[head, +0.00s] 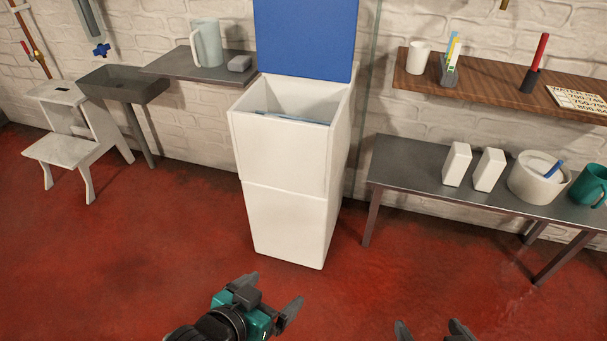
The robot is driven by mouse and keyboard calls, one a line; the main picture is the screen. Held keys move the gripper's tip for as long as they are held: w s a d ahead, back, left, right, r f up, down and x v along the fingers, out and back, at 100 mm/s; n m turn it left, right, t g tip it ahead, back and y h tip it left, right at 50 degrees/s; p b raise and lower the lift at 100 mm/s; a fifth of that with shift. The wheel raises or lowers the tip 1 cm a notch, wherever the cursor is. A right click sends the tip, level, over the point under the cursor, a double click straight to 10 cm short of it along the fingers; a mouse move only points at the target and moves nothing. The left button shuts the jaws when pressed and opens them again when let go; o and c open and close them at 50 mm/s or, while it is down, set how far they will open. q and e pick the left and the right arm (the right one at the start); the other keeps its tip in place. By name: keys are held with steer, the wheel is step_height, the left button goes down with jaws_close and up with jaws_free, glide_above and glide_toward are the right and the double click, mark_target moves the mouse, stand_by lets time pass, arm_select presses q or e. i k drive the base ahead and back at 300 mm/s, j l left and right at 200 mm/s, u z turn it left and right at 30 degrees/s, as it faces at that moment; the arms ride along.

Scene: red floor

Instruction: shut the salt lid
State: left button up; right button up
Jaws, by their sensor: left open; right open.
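A tall white bin (285,215) stands on the floor against the wall, in the middle of the head view. Its blue lid (305,38) stands upright at the back, open, and its top edge is cut off by the picture. The bin's mouth is uncovered, and something light with a blue edge shows inside. My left gripper (271,290) is open and empty, in front of and below the bin, apart from it. My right gripper (429,325) is open at the bottom edge, right of the bin; only its fingertips show.
A grey bench (400,165) at the right holds two white boxes, a white tub and a teal mug (588,185). A wooden shelf (490,90) hangs above it. At the left are a sink (125,85), a shelf with a pitcher (207,42) and a white step stool (70,150). The red floor in front is clear.

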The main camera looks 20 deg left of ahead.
mark_target(310, 39)
steer(key=j+z, duration=0.15)
steer(key=z, duration=0.2)
steer(key=j+z, duration=0.15)
steer(key=z, duration=0.2)
steer(key=j+z, duration=0.2)
steer(key=z, duration=0.2)
steer(key=k+j+z, duration=0.1)
steer(key=j+z, duration=0.15)
steer(key=j, duration=0.2)
steer(key=k+j+z, duration=0.1)
steer(key=j+z, duration=0.15)
steer(key=j, duration=0.15)
steer(key=k+j, duration=0.1)
steer(key=j, duration=0.2)
steer(key=k+j+z, duration=0.1)
steer(key=j, duration=0.2)
steer(key=k+j, duration=0.15)
steer(key=j, duration=0.15)
steer(key=z, duration=0.05)
